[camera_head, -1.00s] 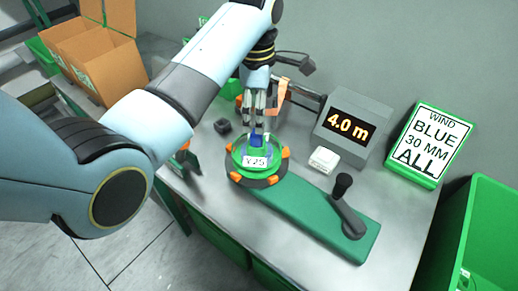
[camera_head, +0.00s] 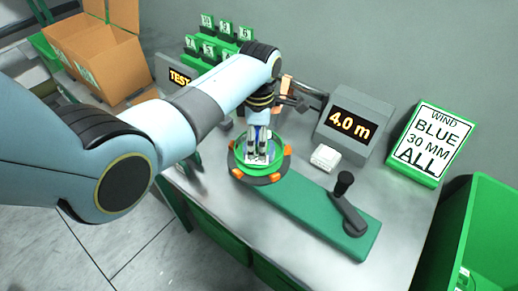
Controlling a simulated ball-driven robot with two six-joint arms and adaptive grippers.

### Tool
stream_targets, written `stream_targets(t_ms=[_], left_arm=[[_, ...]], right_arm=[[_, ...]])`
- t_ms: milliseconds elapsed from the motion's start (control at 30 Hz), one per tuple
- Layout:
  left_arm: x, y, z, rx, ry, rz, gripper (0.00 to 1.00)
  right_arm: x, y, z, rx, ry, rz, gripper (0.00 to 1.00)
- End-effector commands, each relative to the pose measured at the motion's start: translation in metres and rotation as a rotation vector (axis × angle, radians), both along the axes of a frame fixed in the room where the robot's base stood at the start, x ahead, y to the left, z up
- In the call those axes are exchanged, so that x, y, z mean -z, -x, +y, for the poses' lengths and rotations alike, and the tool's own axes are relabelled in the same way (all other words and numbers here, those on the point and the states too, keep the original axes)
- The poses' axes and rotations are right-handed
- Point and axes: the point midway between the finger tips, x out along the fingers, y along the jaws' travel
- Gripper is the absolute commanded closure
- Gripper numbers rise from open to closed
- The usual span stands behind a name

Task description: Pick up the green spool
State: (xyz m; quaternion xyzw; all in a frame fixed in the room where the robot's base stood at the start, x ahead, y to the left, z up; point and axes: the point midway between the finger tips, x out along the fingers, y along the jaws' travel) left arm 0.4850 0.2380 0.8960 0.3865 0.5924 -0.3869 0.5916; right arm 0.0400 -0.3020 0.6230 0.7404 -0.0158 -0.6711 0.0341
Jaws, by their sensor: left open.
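The green spool (camera_head: 276,144) sits on the dark round turntable with orange clamps (camera_head: 243,175) at the left end of the green winder base. My left gripper (camera_head: 257,156) points down over the middle of the spool, its fingers open around or just above the hub. The fingers hide the spool's centre, and I cannot tell whether they touch it. My right gripper is not in view.
A hand crank (camera_head: 346,205) stands on the green winder base (camera_head: 310,217). A grey display reading 4.0 m (camera_head: 352,122), a white button block (camera_head: 325,157) and a green-framed sign (camera_head: 432,143) stand behind. A green bin (camera_head: 482,235) is at right, cardboard boxes (camera_head: 98,55) at upper left.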

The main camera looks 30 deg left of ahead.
Motion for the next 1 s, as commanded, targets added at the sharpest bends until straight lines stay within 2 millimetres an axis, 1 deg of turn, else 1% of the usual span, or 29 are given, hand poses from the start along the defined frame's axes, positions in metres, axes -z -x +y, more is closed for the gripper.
stream_targets(t_ms=[133, 633, 667, 867, 933, 1000], left_arm=[[-0.001, 0.000, 0.000, 0.000, 0.001, 0.000, 0.33], [-0.001, 0.000, 0.000, 0.000, 0.001, 0.000, 0.98], [-0.001, 0.000, 0.000, 0.000, 0.001, 0.000, 1.00], [-0.002, -0.001, 0.000, 0.000, 0.001, -0.001, 1.00], [-0.005, -0.001, 0.000, 0.000, 0.001, -0.003, 1.00], [-0.012, -0.002, 0.000, 0.000, 0.001, -0.005, 1.00]], right_arm=[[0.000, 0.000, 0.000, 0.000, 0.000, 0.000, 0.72], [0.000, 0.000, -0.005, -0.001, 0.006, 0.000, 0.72], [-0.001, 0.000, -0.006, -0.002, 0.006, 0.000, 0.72], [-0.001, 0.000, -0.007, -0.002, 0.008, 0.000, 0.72], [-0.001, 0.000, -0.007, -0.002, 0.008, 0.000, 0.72], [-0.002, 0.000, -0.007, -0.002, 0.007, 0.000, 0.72]])
